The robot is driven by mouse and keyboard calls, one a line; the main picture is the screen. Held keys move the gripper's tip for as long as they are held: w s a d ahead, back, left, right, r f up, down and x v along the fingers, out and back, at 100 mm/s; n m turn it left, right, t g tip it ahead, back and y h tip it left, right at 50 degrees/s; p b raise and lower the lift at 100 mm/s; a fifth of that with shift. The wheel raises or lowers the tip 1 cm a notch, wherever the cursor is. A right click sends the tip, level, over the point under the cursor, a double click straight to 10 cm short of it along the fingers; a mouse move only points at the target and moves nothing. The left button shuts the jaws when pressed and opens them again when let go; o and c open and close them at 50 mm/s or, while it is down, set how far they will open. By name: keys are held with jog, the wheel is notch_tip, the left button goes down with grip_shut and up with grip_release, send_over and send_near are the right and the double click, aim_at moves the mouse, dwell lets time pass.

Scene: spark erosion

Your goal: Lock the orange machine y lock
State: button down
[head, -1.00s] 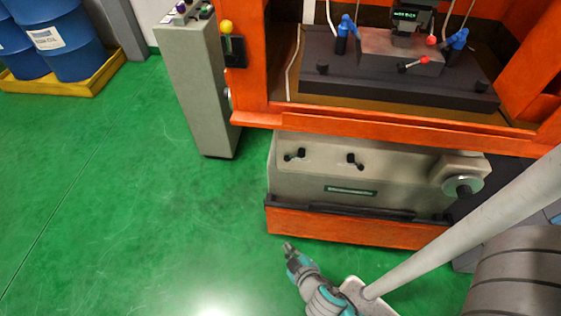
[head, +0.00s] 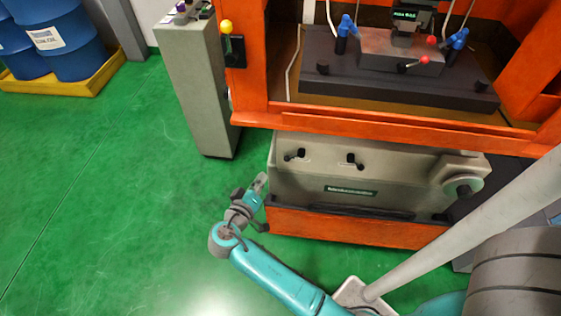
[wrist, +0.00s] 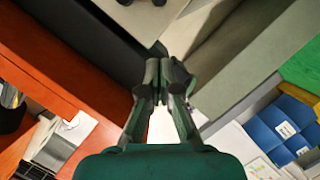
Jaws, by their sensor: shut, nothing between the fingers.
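The orange machine (head: 400,132) has a grey front panel (head: 320,180) with two black lock levers, a left one (head: 295,154) and a right one (head: 354,159). Their labels are too small to read, so I cannot tell which is the y lock. My gripper (head: 261,181) is shut and empty, near the panel's left end, left of and lower in the picture than the left lever, and apart from both. In the wrist view, the closed fingertips (wrist: 163,60) lie in front of dark, orange and grey machine surfaces; no lever shows clearly there.
A round handwheel (head: 463,186) sits at the panel's right end. A grey cabinet (head: 195,90) with a yellow-knobbed lever nearby stands left. Blue drums (head: 65,45) stand on a yellow pallet (head: 85,80). Green floor (head: 110,190) is clear at left.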

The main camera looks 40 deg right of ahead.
aim_at(294, 156)
jog(key=shift+d, duration=0.1)
jog(key=x, duration=0.4)
jog(key=s+f+x, duration=0.1)
jog(key=x, duration=0.6)
jog(key=shift+d+f, duration=0.35)
jog(key=shift+d, duration=0.15)
jog(key=shift+s+d+f, duration=0.15)
jog(key=shift+d+f, duration=0.3)
